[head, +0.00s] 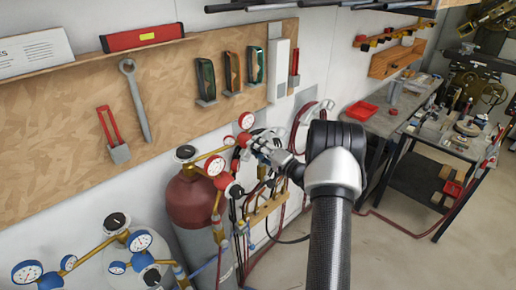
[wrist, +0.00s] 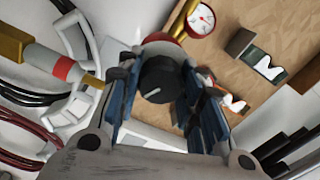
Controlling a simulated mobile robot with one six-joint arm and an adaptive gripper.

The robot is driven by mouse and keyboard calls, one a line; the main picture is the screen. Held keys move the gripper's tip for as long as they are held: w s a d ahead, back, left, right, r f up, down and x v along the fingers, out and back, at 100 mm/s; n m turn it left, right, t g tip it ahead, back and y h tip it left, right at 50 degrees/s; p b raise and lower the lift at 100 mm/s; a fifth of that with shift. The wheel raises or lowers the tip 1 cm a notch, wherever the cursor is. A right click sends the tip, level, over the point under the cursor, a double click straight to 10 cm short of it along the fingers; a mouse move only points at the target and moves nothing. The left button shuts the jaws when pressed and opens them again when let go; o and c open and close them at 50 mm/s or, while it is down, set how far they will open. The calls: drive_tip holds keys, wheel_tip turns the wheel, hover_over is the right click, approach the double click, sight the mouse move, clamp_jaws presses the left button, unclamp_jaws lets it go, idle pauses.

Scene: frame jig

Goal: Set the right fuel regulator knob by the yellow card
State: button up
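A black round knob (wrist: 160,78) with a white pointer line sits in front of a red regulator body (wrist: 162,40) in the wrist view. My gripper (wrist: 160,88) has its blue-padded fingers on either side of this knob. They look parted around it; whether they touch it I cannot tell. In the head view my gripper (head: 258,146) is at the regulator above the red cylinder (head: 192,205), beside the upper red gauge (head: 246,121), and hides much of the knob. I cannot make out a separate yellow card; a yellow label (head: 147,37) shows on a red case.
Another red gauge (head: 215,165) and a second black knob (head: 236,191) are close below my gripper. Blue gauges (head: 140,241) stand at the lower left. Hoses and cables (wrist: 35,130) crowd the wrist view's left. The tool board (head: 75,130) is behind.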

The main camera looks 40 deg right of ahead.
drive_tip(key=o, duration=0.5)
drive_tip(key=shift+c, duration=0.2)
drive_tip(key=s, duration=1.2)
drive_tip(key=shift+d, duration=0.45)
